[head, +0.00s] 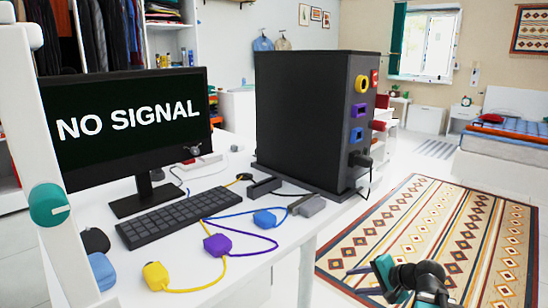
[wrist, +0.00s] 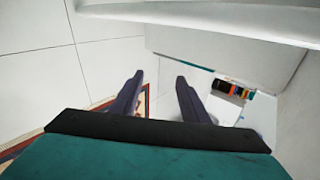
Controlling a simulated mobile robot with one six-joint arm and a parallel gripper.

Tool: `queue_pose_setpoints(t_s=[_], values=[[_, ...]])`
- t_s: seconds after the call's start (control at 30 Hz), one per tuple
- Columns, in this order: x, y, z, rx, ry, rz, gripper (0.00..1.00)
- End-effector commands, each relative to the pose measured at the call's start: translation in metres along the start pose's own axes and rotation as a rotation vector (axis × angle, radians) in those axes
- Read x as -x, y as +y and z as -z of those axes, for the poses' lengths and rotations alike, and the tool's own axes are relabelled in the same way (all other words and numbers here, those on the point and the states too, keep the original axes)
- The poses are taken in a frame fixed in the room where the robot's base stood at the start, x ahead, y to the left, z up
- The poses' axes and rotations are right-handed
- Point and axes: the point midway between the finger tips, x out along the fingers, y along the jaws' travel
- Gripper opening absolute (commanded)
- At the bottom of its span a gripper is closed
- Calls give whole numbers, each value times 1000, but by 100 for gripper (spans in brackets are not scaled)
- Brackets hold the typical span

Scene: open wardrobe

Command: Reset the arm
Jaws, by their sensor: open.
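My gripper (head: 364,281) shows at the bottom right of the head view, in front of the rug and to the right of the desk. Its two dark fingers point left there. In the wrist view, the fingers of my gripper (wrist: 160,80) are spread apart with nothing between them. Pale floor tiles and a white surface lie beyond the fingers. The gripper holds nothing and appears clear of the desk items.
A white desk (head: 245,260) carries a monitor (head: 130,125), a keyboard (head: 180,215), a black computer tower (head: 305,125), and loose yellow (head: 156,276), purple (head: 217,245) and blue (head: 264,218) plugs. A patterned rug (head: 440,225) covers open floor at right; a bed (head: 505,140) stands beyond.

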Motion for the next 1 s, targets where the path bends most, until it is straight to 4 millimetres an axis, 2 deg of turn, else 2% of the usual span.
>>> queue_pose_setpoints(t_s=[0.2, 0.5, 0.8, 1.0], values=[[-30, 36, -31, 45, -70, -128, 41], [-60, 92, -78, 123, -172, -298, 41], [-74, 150, -129, 218, -287, -463, 41], [-74, 188, -164, 289, -369, -571, 41]])
